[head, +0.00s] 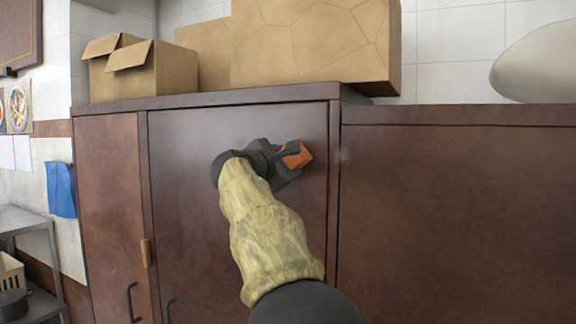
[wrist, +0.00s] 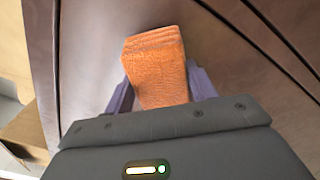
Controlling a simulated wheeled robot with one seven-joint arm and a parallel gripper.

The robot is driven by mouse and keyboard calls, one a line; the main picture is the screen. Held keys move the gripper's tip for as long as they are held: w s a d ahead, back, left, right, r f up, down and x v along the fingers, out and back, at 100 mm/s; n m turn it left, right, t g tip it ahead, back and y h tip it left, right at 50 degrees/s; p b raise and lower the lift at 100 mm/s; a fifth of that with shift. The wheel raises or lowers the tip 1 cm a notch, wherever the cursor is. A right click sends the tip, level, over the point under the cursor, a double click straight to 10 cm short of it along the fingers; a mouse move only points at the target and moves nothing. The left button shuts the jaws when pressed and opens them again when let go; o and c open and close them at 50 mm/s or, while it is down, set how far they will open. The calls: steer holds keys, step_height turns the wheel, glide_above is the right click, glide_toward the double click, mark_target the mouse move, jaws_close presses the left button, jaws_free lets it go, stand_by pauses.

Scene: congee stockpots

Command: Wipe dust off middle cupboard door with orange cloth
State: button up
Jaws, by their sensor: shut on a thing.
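My gripper (head: 292,156) is shut on the orange cloth (head: 297,155), which looks like a folded pad. In the wrist view the cloth (wrist: 157,68) stands out between the two purplish fingers of my gripper (wrist: 162,90). The middle cupboard door (head: 190,200) is dark reddish brown, and my gripper is in front of its upper right part, near the right edge. The cloth is at or close to the door surface; I cannot tell whether it touches. A faint pale haze shows on the upper door. My arm hides part of the door's middle and lower right.
Cardboard boxes (head: 150,72) stand on the cupboard top, above the door. A narrower door (head: 112,190) is to the left and a wide brown panel (head: 460,220) to the right. Dark handles (head: 132,303) stick out low. A metal shelf (head: 25,222) stands far left.

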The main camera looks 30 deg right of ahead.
steer(key=shift+b+v, duration=0.75)
steer(key=shift+v, duration=1.15)
steer(key=b+v, duration=0.1)
steer(key=v, duration=0.2)
steer(key=shift+d, duration=0.1)
steer(key=p+x, duration=0.2)
steer(key=x, duration=0.3)
steer(key=shift+w, duration=0.1)
